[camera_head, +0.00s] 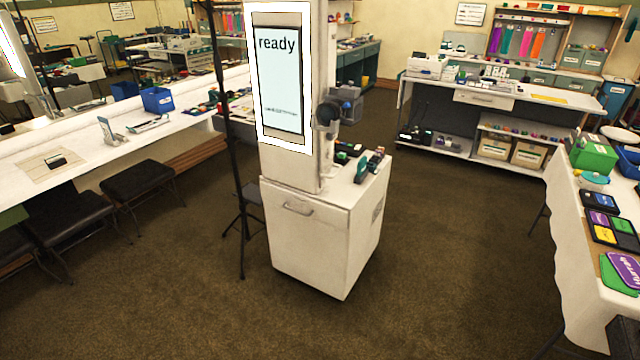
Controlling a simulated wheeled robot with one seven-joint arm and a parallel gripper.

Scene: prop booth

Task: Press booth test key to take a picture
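The photo booth (310,220) is a white cabinet with a tall column in the middle of the view. Its upright screen (280,90) has a bright lit frame and reads "ready", with a line of small print lower down. A dark camera-like unit (345,105) sticks out from the column's right side. Small dark and green devices (368,165) lie on the cabinet's top ledge, right of the column. I cannot tell which part is the test key at this size. My gripper is not in view.
A black stand (240,200) is close at the booth's left. A long white counter (90,160) with black stools (140,180) lines the left. A white-covered table (575,240) stands at right, a shelved table (480,100) behind. Brown carpet (440,270) is clear in front and right of the booth.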

